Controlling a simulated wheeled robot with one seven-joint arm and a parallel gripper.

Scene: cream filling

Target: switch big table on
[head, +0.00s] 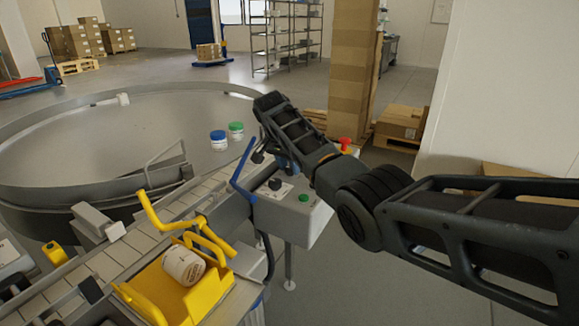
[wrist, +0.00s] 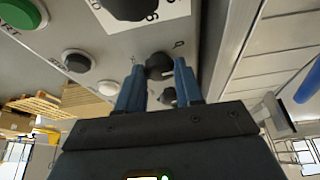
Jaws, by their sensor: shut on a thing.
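The big round metal table (head: 130,125) fills the left of the head view, with a blue-lidded jar (head: 218,140) and a green-lidded jar (head: 236,130) on it. A grey control box (head: 310,215) stands at its near right side. My gripper (head: 285,166) is at the box, mostly hidden by my arm in the head view. In the wrist view the two blue fingers of my gripper (wrist: 158,72) are shut on a small black rotary switch (wrist: 157,63) on the panel. A second black knob (wrist: 168,95) shows between the fingers, farther along. Its setting cannot be read.
The panel also has a green start button (wrist: 18,12), a black button (wrist: 76,61), a large black dial (wrist: 132,6) and a red mushroom button (head: 345,143). A conveyor (head: 110,262) and a yellow holder (head: 165,290) with a white jar (head: 184,265) lie left of the box.

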